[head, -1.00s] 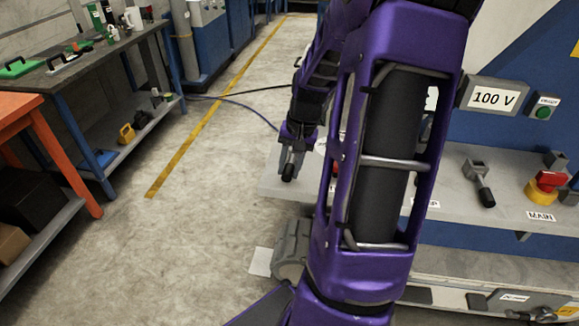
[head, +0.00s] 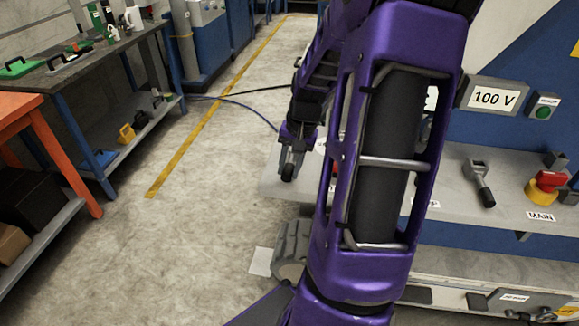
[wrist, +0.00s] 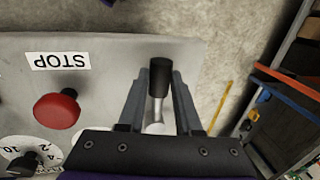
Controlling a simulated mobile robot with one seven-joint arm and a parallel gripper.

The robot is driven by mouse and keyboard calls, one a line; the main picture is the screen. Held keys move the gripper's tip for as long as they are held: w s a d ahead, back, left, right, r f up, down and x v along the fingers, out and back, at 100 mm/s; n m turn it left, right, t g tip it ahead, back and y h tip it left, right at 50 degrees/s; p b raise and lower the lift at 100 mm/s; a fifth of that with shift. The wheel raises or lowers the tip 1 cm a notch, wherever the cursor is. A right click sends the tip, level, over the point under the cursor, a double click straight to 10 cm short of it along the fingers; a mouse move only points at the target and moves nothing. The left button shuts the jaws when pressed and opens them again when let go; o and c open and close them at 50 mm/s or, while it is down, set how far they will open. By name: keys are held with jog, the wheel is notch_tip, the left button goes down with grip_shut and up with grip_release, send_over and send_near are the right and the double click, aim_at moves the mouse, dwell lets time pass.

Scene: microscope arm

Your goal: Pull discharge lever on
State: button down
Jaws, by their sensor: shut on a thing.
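A lever with a black cylindrical knob (wrist: 160,76) on a bright metal shaft stands near the end of the grey panel (wrist: 110,56) in the wrist view. My gripper (wrist: 159,88) is shut on this lever, with one finger on each side of the knob and shaft. In the head view my gripper (head: 291,158) is at the panel's left end, and the black knob (head: 287,173) shows just below the fingers. The lever's base is partly hidden by my gripper, and I see no label for it.
A red knob (wrist: 57,109) beside a STOP label (wrist: 60,61) and a numbered dial (wrist: 27,160) are left of my gripper in the wrist view. A second lever (head: 480,184) and a red-and-yellow switch (head: 545,187) are farther right on the panel. Open floor (head: 200,240) lies left.

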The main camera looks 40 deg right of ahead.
jog(key=shift+w, duration=0.1)
jog(key=shift+w+a+m+h+b, duration=0.2)
jog(key=shift+w+a+m, duration=0.15)
jog(key=shift+w+m, duration=0.25)
jog(key=shift+w+a+m+h+b, duration=0.15)
jog(key=shift+w+a+m, duration=0.25)
jog(key=shift+m, duration=0.4)
jog(key=w+m, duration=0.1)
jog(key=m, duration=0.1)
jog(key=shift+w+a+r+m+t, duration=0.1)
jog(key=shift+w+a+m+t, duration=0.2)
jog(key=shift+w+a, duration=0.1)
jog(key=shift+w+m+h+p, duration=0.35)
jog(key=shift+w+m, duration=0.55)
jog(key=shift+m, duration=0.3)
jog(key=shift+w+m+p, duration=0.35)
jog(key=shift+w+m, duration=0.45)
jog(key=shift+m, duration=0.3)
jog(key=c, duration=0.6)
grip_release()
